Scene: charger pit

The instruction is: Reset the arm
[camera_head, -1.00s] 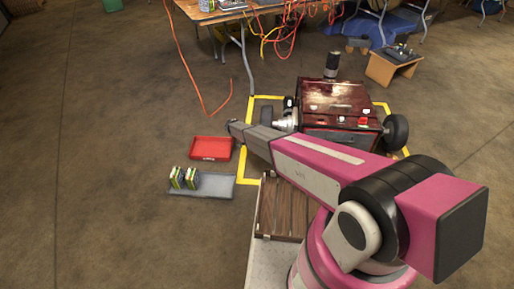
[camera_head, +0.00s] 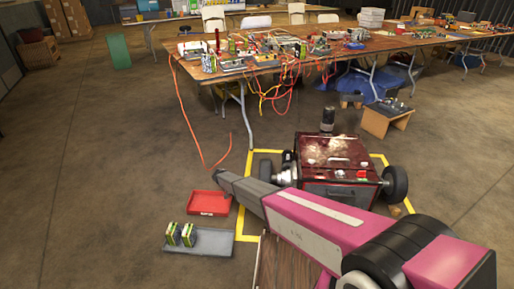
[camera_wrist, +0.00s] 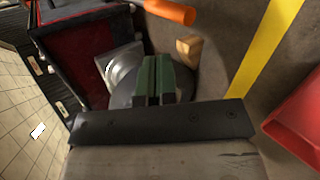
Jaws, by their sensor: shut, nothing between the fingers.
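My arm reaches in from the lower right of the head view, and its grey far end stands beside the red wheeled machine (camera_head: 335,150). The jaws are not clearly visible there. In the wrist view my gripper (camera_wrist: 153,82) shows its two green fingers close together, with nothing held between them. Behind the fingers are a dark round part and a silver cone-shaped part (camera_wrist: 124,68) of the machine. I cannot tell whether the fingers touch them.
A red tray (camera_head: 208,203) and a grey tray (camera_head: 222,243) with two small green-and-white packs (camera_head: 180,235) lie left of my arm. Yellow tape (camera_head: 242,195) marks the floor around the machine. A cluttered table (camera_head: 400,43) with hanging orange cables stands behind. Floor at left is clear.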

